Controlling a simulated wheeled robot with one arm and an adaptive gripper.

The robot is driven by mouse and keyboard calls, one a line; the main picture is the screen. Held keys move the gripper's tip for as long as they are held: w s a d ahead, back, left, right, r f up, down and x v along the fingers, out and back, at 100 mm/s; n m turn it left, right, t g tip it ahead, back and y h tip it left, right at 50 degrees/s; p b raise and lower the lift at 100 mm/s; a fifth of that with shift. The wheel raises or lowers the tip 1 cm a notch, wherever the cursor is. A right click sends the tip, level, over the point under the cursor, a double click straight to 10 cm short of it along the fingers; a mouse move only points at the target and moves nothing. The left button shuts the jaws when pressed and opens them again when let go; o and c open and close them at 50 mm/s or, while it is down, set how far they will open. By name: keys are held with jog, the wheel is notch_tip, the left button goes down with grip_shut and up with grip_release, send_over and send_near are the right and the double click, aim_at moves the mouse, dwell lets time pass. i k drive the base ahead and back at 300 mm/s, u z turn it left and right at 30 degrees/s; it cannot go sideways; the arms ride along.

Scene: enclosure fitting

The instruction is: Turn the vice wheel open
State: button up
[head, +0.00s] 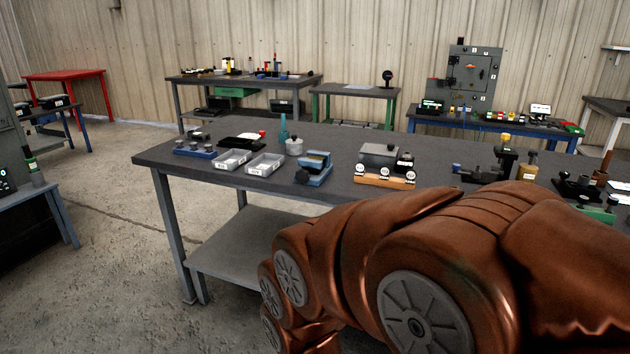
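A small blue device (319,174) stands near the front edge of the grey workbench, left of its middle. It looks like a vice, with a dark round knob or wheel (302,177) at its front left. It is too small to tell how far its jaws stand apart. My copper-coloured arm fills the lower right in front of the bench. My gripper is not in the picture, and nothing shows touching the blue device.
The grey workbench (228,190) also bears clear trays (265,165), a wooden-based block with white dials (384,179) and a black clamp-like fixture (490,170) at right. A lower shelf (235,248) is bare. Other benches stand behind.

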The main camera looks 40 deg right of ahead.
aim_at(302, 176)
jog(key=u, duration=0.7)
jog(key=i, duration=1.05)
jog(key=z, duration=0.65)
jog(key=i, duration=0.55)
jog(key=z, duration=0.65)
